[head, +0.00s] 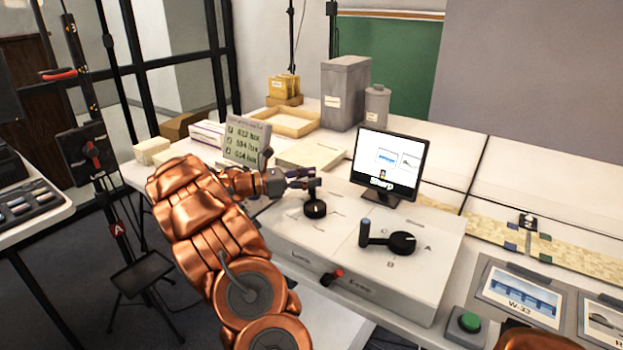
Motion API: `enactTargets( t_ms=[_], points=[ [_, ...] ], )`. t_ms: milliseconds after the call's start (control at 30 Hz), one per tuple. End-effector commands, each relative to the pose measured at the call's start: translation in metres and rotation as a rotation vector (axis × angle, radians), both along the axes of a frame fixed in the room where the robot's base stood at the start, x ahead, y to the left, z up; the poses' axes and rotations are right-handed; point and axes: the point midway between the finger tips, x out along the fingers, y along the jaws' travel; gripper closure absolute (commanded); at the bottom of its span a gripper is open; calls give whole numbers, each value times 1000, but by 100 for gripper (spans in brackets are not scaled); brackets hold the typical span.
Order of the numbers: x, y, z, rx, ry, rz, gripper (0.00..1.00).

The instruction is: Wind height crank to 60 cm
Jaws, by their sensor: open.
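A black crank (402,242) with an upright grey-blue handle (365,231) sits on the right part of a white console; faint letters A and B are beside it. At the far left, a black column (80,60) carries a number scale, a red marker (58,74) and a box with a red-and-black knob (95,153). No 60 reading is legible.
A monitor (391,163) with a sharp picture stands behind the console (350,285). A red-tipped lever (333,276) is on its front. A display sign (247,142), boxes (345,92) and a tray (291,122) stand further back. A green button (468,321) is at the lower right.

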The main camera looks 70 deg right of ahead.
Motion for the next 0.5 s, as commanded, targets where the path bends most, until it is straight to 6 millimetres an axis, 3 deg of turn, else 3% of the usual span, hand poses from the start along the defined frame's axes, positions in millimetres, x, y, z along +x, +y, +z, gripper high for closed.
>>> enactTargets(
  t_ms=[367, 500],
  points=[
    [-5, -3, 0, -1, 0, 0, 51],
    [-5, -3, 0, -1, 0, 0, 66]
  ],
)
